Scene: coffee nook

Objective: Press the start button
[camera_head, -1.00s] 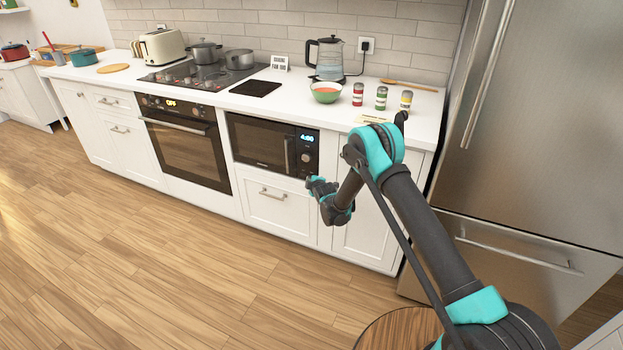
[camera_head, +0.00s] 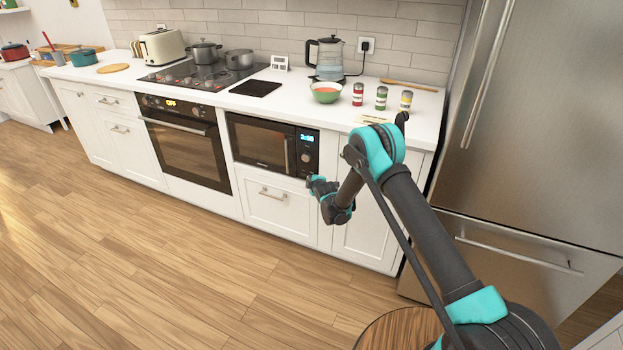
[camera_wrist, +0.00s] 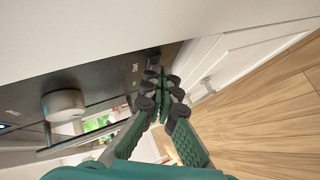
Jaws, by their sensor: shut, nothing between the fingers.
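The black built-in microwave (camera_head: 258,143) sits under the counter, with a lit display (camera_head: 306,137) and a round knob (camera_head: 305,157) on its right-hand panel. My gripper (camera_head: 312,182) is just in front of the lower end of that panel. In the wrist view, the dark panel (camera_wrist: 95,88) and the light grey knob (camera_wrist: 62,105) show left of my gripper (camera_wrist: 160,80). The fingers are shut with nothing between them, their tips at the panel's end. The start button cannot be clearly made out; the tips may cover it. I cannot tell whether they touch the panel.
A white drawer (camera_head: 272,208) lies below the microwave, and the steel fridge (camera_head: 540,130) stands to the right. A bowl (camera_head: 325,92), a kettle (camera_head: 330,60) and several small jars stand on the counter (camera_head: 220,97) above.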

